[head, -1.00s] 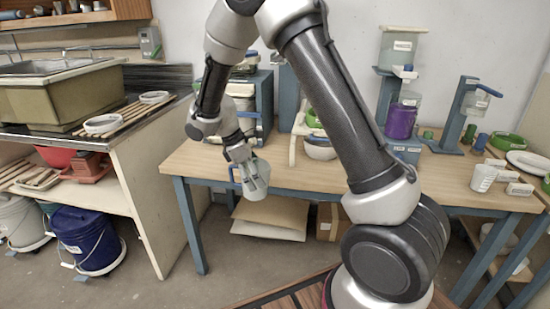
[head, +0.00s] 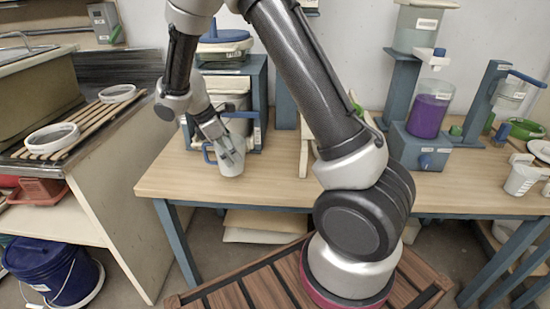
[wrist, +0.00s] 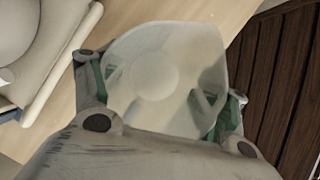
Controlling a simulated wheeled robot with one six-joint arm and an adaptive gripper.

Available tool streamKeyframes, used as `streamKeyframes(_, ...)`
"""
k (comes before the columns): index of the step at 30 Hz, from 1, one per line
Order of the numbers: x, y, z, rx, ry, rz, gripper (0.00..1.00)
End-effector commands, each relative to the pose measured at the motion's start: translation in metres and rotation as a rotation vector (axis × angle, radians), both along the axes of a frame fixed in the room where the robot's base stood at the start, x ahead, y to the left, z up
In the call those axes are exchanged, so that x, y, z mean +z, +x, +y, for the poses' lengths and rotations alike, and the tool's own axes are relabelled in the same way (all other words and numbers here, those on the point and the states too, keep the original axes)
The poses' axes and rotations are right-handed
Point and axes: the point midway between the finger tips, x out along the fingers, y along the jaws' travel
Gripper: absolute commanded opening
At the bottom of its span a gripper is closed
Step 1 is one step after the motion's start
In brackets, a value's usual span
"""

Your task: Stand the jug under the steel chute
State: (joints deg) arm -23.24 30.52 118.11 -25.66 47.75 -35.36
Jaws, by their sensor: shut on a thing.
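My gripper (head: 229,150) is shut on a pale translucent jug (head: 230,163). In the head view the jug overlaps the left part of the tabletop, in front of a blue-framed stand (head: 258,100). I cannot tell whether it touches the wood. In the wrist view the jug (wrist: 160,75) fills the space between the two fingers of my gripper (wrist: 163,95), its round base visible. Inside the stand is a grey metallic body (head: 232,101), partly hidden by my arm. I cannot tell which part is the steel chute.
A blue dispenser with purple liquid (head: 428,116) stands on the table (head: 280,178), right of my arm. Further right are another blue stand (head: 485,100) and a white cup (head: 521,180). A sink counter (head: 105,120) with slats and white rings is at left.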

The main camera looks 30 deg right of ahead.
Motion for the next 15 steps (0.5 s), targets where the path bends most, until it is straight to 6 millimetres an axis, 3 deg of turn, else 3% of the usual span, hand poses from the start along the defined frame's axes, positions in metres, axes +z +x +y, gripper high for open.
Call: streamKeyframes(15,0.001,-0.027,-0.135,-0.006,0.000,0.000,0.49)
